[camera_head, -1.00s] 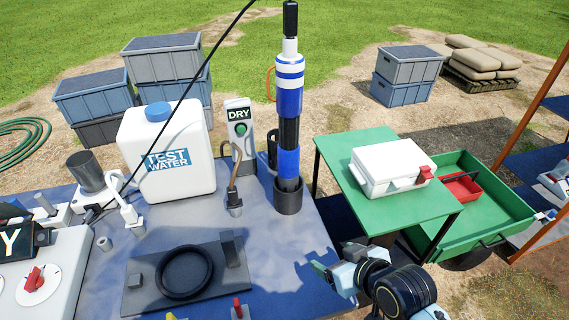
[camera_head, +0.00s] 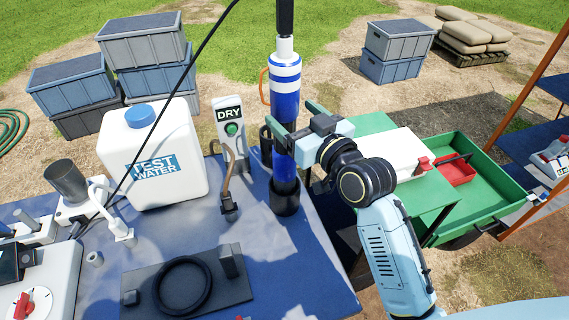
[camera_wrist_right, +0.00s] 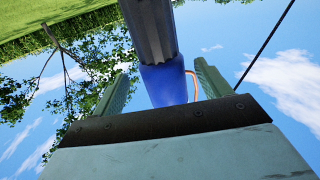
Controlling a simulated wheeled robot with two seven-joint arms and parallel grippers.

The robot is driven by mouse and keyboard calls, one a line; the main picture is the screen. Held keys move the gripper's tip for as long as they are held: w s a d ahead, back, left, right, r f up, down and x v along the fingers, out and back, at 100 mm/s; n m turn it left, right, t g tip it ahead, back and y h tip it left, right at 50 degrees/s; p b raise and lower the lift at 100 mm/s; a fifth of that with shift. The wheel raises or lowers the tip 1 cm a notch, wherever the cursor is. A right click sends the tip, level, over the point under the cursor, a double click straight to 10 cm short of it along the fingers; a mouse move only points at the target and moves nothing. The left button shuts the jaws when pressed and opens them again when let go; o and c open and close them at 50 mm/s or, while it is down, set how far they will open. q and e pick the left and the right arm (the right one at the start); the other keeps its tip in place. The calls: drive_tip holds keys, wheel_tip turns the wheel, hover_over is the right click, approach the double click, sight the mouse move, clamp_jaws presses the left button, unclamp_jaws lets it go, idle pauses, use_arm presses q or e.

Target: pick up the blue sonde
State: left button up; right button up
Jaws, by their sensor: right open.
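The blue sonde (camera_head: 286,100) stands upright in a dark round holder (camera_head: 285,197) at the table's right edge. It has white bands, a black middle section, an orange loop handle and a black top cut off by the frame. My right gripper (camera_head: 289,113) is open at the sonde's middle, coming from the right. In the right wrist view the sonde's blue part (camera_wrist_right: 163,85) shows between the two fingers, with gaps on both sides. My left gripper is out of view.
A white water jug (camera_head: 155,150) and a DRY tester (camera_head: 231,130) stand left of the sonde. A black tray with a ring (camera_head: 235,290) lies in front. A black cable hangs across the view.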

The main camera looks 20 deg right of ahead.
drive_tip(key=shift+w+a, duration=0.15)
drive_tip(key=shift+w, duration=0.15)
drive_tip(key=x, duration=0.3)
drive_tip(key=shift+w+a+p, duration=0.15)
drive_tip(key=shift+w+p, duration=0.1)
drive_tip(key=shift+p, duration=0.1)
drive_tip(key=shift+w+a, duration=0.2)
drive_tip(key=shift+w, duration=0.3)
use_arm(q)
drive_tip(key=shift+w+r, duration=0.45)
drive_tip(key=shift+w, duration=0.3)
use_arm(e)
drive_tip(key=shift+f, duration=0.1)
drive_tip(key=c, duration=0.4)
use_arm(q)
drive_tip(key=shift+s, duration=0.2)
use_arm(e)
clamp_jaws()
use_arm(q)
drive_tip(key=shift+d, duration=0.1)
use_arm(e)
drive_tip(key=shift+r, duration=0.25)
